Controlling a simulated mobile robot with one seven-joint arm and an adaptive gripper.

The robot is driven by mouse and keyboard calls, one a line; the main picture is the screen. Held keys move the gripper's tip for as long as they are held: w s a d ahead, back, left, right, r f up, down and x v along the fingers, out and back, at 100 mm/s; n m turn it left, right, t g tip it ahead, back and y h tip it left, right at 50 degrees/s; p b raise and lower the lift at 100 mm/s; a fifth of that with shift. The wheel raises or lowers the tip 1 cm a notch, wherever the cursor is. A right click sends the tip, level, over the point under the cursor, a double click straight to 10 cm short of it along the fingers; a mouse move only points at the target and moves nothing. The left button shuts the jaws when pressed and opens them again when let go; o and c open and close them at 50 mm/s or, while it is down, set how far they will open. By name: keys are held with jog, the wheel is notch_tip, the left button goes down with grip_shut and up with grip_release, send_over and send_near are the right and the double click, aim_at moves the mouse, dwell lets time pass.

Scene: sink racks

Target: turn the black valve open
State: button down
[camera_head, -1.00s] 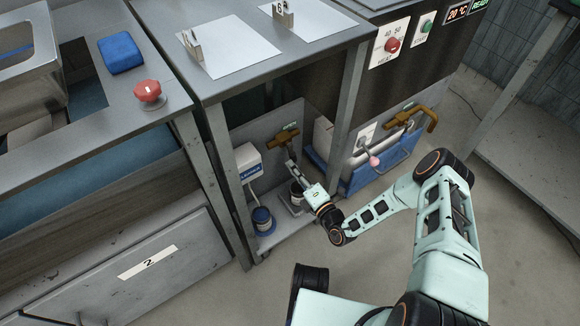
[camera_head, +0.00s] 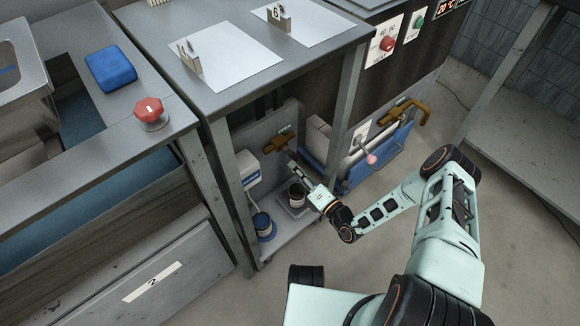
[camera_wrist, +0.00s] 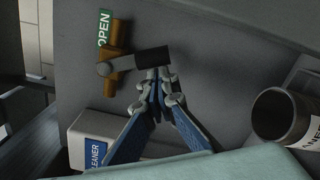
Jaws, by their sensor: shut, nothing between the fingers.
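The valve is a brass body (camera_wrist: 116,48) on the grey back panel, with a grey lever ending in a black handle (camera_wrist: 152,57). In the wrist view the handle points right, roughly level. A green OPEN label (camera_wrist: 104,28) is at the valve's upper left. My gripper (camera_wrist: 157,80) is shut and empty, its fingertips just below the handle's free end; I cannot tell whether they touch it. In the head view the brass valve (camera_head: 278,146) is under the bench, with my gripper (camera_head: 292,160) at its lower right; the black handle is too small to make out there.
A white cleaner box (camera_wrist: 90,140) is below left of the valve; a dark can (camera_wrist: 281,115) stands to the right. A bench leg (camera_head: 232,190) is left of my arm. A second brass pipe (camera_head: 405,110) is further right.

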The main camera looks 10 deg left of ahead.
jog(key=shift+w+d+r+n, duration=0.2)
jog(key=shift+w+d+n, duration=0.45)
jog(key=shift+n, duration=0.45)
jog(key=shift+w+d+r+n+p, duration=0.1)
jog(key=shift+w+d+r+n, duration=0.15)
jog(key=shift+n, duration=0.45)
jog(key=shift+w+d+r+n+p, duration=0.15)
jog(key=shift+w+n, duration=0.15)
jog(key=shift+n, duration=0.4)
jog(key=shift+w+d+r+n+p, duration=0.1)
jog(key=shift+w+d+r+n, duration=0.15)
jog(key=shift+n, duration=0.45)
jog(key=shift+a, duration=0.1)
